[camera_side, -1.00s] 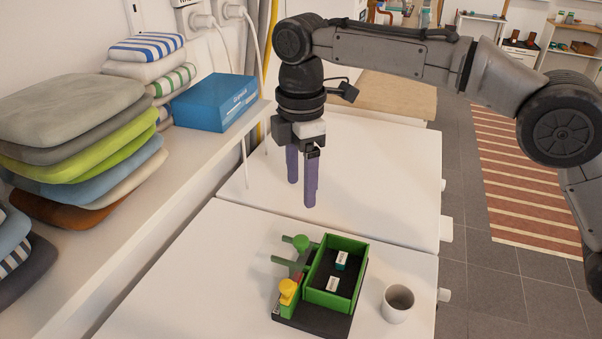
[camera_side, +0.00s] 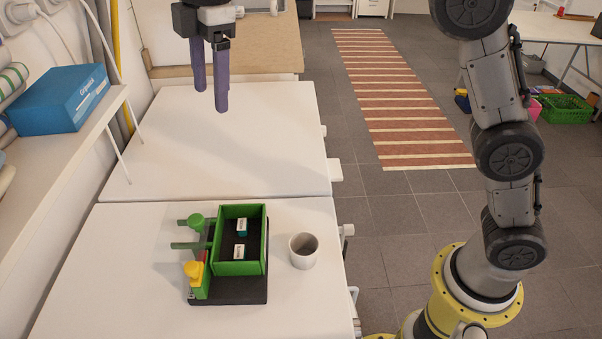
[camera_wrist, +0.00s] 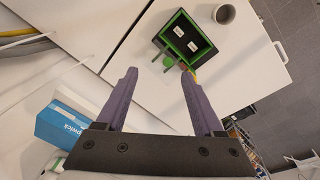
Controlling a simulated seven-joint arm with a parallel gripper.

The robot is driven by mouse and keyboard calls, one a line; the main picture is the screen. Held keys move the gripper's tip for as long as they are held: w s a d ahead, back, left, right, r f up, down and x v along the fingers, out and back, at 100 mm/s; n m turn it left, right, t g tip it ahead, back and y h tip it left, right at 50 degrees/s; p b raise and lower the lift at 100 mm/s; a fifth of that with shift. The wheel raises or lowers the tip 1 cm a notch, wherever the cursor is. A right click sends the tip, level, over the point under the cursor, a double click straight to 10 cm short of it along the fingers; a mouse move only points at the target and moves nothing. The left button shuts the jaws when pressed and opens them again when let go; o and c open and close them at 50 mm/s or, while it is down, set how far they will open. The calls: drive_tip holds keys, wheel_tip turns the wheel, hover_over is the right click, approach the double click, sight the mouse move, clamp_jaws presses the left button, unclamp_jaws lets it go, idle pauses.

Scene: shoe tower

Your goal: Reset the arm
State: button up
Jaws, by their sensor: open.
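My gripper (camera_side: 211,98) is open and empty, with two purple fingers pointing down. It hangs high above the white tabletop in the side view, at the upper left and apart from everything on the table. In the wrist view my gripper (camera_wrist: 155,78) shows its two fingers spread with nothing between them. My arm runs down the right side of the side view.
A green box (camera_side: 240,268) on a dark base holds two small labelled blocks, with green and yellow knobs on its left. A grey-white cup (camera_side: 303,251) stands to its right. A blue box (camera_side: 62,98) sits on the shelf. The tabletop behind is clear.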

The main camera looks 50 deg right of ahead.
drive_tip(key=s+d+r+m+t, duration=0.1)
drive_tip(key=s+d+r+m, duration=0.15)
drive_tip(key=s+d, duration=0.5)
drive_tip(key=s+d+r+m+t, duration=0.2)
drive_tip(key=s+d+m, duration=0.2)
drive_tip(key=s+d, duration=0.35)
drive_tip(key=s+d+f+m, duration=0.3)
drive_tip(key=s+f+m, duration=0.2)
drive_tip(key=s+f, duration=0.1)
drive_tip(key=s+d+f+m+t, duration=0.1)
drive_tip(key=s+d+f+m, duration=0.2)
drive_tip(key=f, duration=0.6)
drive_tip(key=s+m, duration=0.2)
drive_tip(key=s, duration=0.1)
drive_tip(key=shift+s+f+h, duration=0.2)
drive_tip(key=shift+s+h, duration=0.15)
drive_tip(key=shift+h, duration=0.05)
